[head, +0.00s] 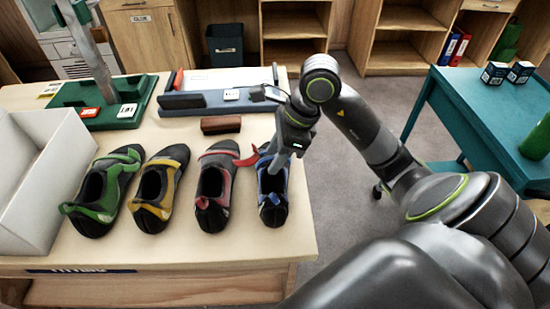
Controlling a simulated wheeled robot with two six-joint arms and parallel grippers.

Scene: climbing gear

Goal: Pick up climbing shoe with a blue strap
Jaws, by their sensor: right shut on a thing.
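A climbing shoe with a blue strap (273,212) stands at the right end of a row of shoes on the wooden table. My right gripper (282,160) reaches down onto its upper right side and is shut on it. The fingertips are partly hidden at the shoe's opening. The shoe appears to rest on the tabletop; I cannot tell if it is lifted. My left gripper is not in view.
Shoes with red (212,190), yellow (157,190) and green (103,192) straps stand to the left, the red one close by. A white box (50,200) is at far left. A brown block (221,124) and blue measuring board (215,82) lie behind. A teal table (475,110) stands right.

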